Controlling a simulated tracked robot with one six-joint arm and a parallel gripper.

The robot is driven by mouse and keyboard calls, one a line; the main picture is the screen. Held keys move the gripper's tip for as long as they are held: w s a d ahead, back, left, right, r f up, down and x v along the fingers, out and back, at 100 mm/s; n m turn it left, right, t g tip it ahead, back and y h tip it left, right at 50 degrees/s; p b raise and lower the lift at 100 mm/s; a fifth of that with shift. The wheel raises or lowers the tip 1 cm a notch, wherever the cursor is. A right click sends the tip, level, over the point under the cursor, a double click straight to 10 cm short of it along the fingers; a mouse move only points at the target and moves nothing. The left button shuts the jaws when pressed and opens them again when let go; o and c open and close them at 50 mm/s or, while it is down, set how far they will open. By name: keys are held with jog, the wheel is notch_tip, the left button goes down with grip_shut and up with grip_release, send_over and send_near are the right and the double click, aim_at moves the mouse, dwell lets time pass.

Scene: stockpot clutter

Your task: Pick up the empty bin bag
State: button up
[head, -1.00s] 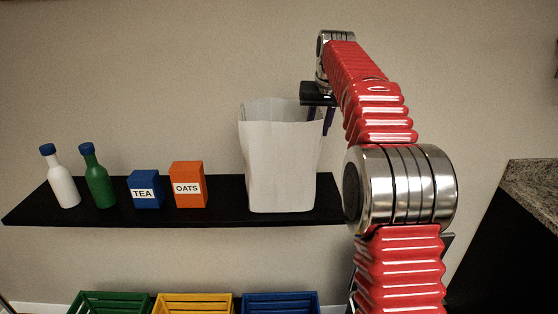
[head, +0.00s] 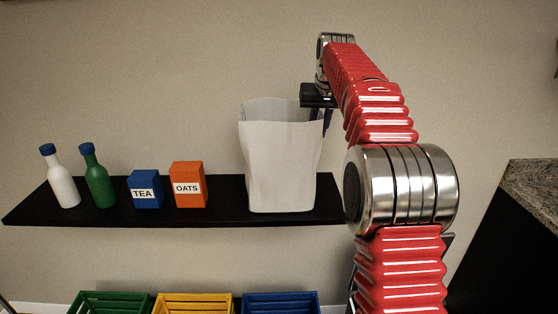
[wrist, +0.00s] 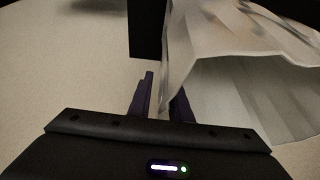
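The empty bin bag (head: 282,165), pale, tall and open-topped, stands upright on the right part of the black shelf (head: 225,213). My gripper (head: 325,118) is at the bag's upper right rim, pointing down. In the wrist view the bag (wrist: 235,65) fills the upper right, its mouth facing me. My gripper's two dark purple fingers (wrist: 163,98) stand on either side of the bag's near side wall, one outside and one partly hidden by the bag. A narrow gap shows between the outer finger and the wall, so the fingers look partly open.
Left of the bag on the shelf are an orange oats box (head: 188,185), a blue tea box (head: 146,190), a green bottle (head: 99,180) and a white bottle (head: 62,182). Green (head: 110,302), yellow (head: 194,304) and blue (head: 280,304) crates stand below. A counter (head: 533,185) is at right.

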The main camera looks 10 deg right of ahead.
grip_shut()
jog(key=shift+r, duration=0.15)
dwell(0.4)
jog(key=shift+s+r, duration=0.15)
jog(key=shift+r, duration=3.3)
jog(key=shift+s+a+r, duration=0.1)
jog(key=shift+s+r, duration=0.1)
jog(key=shift+s, duration=0.25)
jog(key=s+a, duration=0.2)
jog(key=s, duration=0.7)
jog(key=s+a, duration=0.1)
jog(key=s, duration=0.8)
jog(key=shift+s+a, duration=0.25)
jog(key=shift+a, duration=0.1)
